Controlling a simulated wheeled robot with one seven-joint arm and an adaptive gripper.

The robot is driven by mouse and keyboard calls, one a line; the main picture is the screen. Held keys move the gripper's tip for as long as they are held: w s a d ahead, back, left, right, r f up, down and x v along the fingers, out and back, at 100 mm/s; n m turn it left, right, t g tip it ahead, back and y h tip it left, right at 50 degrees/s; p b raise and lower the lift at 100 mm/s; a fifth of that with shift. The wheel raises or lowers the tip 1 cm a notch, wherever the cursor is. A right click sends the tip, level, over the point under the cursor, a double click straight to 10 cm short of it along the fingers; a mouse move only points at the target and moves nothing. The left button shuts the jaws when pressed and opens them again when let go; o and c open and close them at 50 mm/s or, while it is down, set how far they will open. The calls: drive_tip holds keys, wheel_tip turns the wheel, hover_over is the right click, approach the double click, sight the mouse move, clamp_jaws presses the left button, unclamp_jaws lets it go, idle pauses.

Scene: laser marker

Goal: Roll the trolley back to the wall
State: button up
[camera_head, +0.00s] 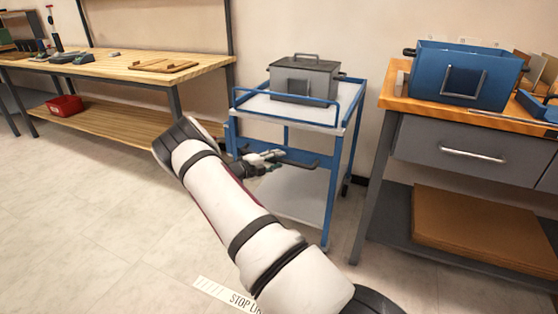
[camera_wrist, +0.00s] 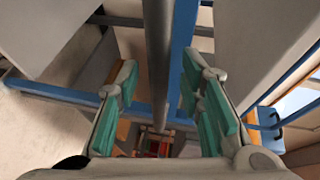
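The trolley (camera_head: 340,119) has a blue frame, pale shelves and dark casters. It stands upright between two benches, with the wall (camera_head: 300,35) behind it; I cannot tell the gap to the wall. A dark handle bar (camera_head: 300,164) sticks out at its near side. My gripper (camera_head: 268,157) is at this bar, in front of the trolley. In the wrist view, my gripper's green-padded fingers (camera_wrist: 158,85) are apart, with the grey bar (camera_wrist: 158,45) running between them. Gaps show on both sides of the bar. My arm hides part of the trolley's left side.
A grey lidded box (camera_head: 305,80) sits on the trolley's top. A wooden bench (camera_head: 110,66) stands left, with a red bin (camera_head: 64,105) below. A drawer bench (camera_head: 450,110) carrying a blue box (camera_head: 430,75) stands close on the right. Floor in front (camera_head: 90,210) is clear.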

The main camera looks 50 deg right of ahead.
drive_tip(key=a+r, duration=0.1)
drive_tip(key=a, duration=0.9)
drive_tip(key=shift+w+r, duration=0.25)
drive_tip(key=shift+r, duration=0.15)
